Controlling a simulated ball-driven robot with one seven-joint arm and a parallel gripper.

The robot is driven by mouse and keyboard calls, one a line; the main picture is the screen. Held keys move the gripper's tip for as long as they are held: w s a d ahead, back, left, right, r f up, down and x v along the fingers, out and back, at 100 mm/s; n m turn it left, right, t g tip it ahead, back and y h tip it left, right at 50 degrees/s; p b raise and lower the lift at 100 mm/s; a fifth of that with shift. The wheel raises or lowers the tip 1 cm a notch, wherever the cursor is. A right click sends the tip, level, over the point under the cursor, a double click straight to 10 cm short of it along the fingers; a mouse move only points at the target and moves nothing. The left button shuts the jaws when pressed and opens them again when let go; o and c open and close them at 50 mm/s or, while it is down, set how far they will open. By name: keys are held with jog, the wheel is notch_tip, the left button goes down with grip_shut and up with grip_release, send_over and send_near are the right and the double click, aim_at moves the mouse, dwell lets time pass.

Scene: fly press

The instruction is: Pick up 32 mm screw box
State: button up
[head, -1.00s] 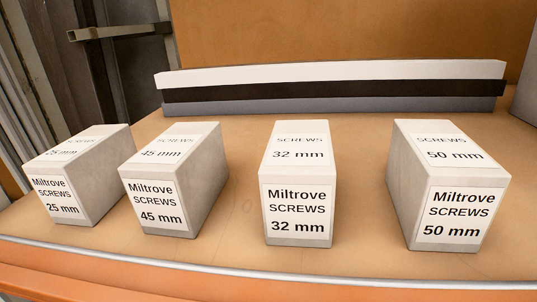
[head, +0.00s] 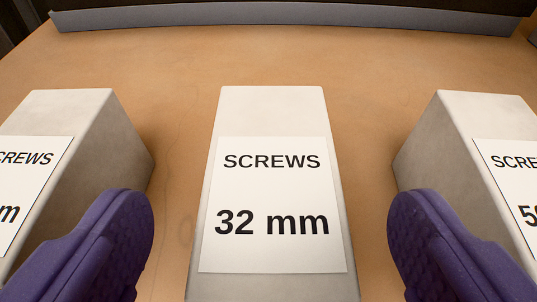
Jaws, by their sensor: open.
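The 32 mm screw box (head: 272,112) is a pale grey-white block with a white label reading "SCREWS 32 mm" on its top. My gripper (head: 270,225) is open, with one purple finger to the left of the box and one to the right. Bare shelf shows between each finger and the box, and nothing is held. I cannot tell how far the fingertips are above the shelf.
A similar box (head: 95,125), its label partly cut off, stands to the left, and the 50 mm box (head: 465,115) stands to the right. Each finger overlaps a neighbouring box in the picture. The wooden shelf (head: 180,60) is clear behind, up to a grey and black bar (head: 290,17).

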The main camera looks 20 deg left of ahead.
aim_at(272, 168)
jog(key=p+x, duration=0.1)
jog(key=x, duration=0.4)
jog(key=shift+w+p, duration=0.35)
jog(key=shift+w, duration=0.1)
jog(key=shift+s, duration=0.15)
jog(key=shift+c, duration=1.3)
jog(key=c, duration=1.1)
jog(key=shift+c, duration=0.2)
